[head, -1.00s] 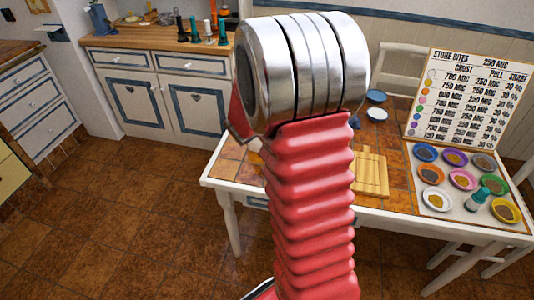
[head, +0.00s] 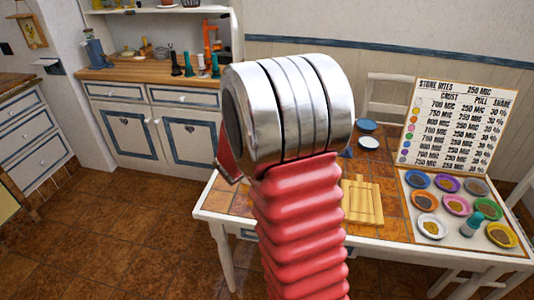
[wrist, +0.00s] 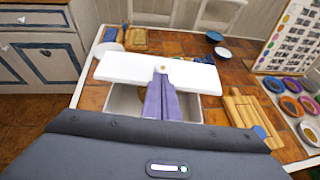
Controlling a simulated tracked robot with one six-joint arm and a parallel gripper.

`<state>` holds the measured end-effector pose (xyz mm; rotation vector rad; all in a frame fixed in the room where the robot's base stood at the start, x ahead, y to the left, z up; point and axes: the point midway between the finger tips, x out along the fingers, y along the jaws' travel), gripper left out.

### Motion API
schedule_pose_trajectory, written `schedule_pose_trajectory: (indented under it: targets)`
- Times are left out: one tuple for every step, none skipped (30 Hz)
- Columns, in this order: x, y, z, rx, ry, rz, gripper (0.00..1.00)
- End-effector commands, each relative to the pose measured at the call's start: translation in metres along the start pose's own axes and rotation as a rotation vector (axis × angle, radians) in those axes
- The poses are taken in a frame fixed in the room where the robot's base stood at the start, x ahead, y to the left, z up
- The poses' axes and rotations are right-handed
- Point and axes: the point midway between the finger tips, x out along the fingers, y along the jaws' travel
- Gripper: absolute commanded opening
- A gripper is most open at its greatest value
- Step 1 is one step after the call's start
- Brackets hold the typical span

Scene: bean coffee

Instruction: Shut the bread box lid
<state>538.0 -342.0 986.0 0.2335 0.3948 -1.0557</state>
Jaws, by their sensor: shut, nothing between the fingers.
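The bread box (wrist: 122,103) stands on the tiled table in the wrist view. Its white lid (wrist: 115,69) has a small round knob in the middle. The lid lies across the far side, and part of the box's inside shows below its near edge, so the box is partly open. My gripper (wrist: 161,76) is shut and empty. Its purple fingers reach over the opening, with the tips at the lid by the knob; I cannot tell whether they touch it. In the head view my arm hides the box and gripper.
Right of the box lies a wooden board (wrist: 244,108), also in the head view (head: 362,203). Small plates (head: 368,143) stand behind it. Several coloured bowls (head: 456,204) and a menu board (head: 452,128) fill the table's right side. Open floor (head: 130,240) lies left of the table (head: 222,214).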

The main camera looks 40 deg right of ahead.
Motion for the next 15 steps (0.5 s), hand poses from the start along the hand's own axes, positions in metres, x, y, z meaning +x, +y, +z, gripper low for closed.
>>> schedule_pose_trajectory:
  targets:
    - [-0.005,0.002,-0.006,-0.002,0.001,0.002,0.0]
    - [-0.008,0.002,-0.009,-0.002,0.001,0.003,0.0]
    - [-0.013,0.003,-0.014,-0.003,0.001,0.003,0.0]
    - [-0.017,0.003,-0.014,-0.001,-0.002,0.002,0.0]
    - [-0.022,0.003,-0.012,0.0,-0.003,0.003,0.0]
    - [-0.027,0.003,-0.012,0.002,-0.003,0.002,0.0]
    - [-0.032,0.002,-0.012,0.002,-0.003,0.002,0.0]
    - [-0.036,0.003,-0.013,0.001,-0.002,0.003,0.0]
    - [-0.042,0.003,-0.013,0.002,-0.002,0.003,0.0]
    - [-0.046,0.003,-0.012,0.002,-0.003,0.002,0.0]
    - [-0.051,0.003,-0.012,0.001,-0.003,0.002,0.0]
    - [-0.057,0.003,-0.013,0.001,-0.002,0.002,0.0]
    - [-0.061,0.002,-0.012,0.002,-0.003,0.002,0.0]
    - [-0.065,0.002,-0.012,0.002,-0.003,0.002,0.0]
    - [-0.071,0.003,-0.013,0.002,-0.003,0.002,0.0]
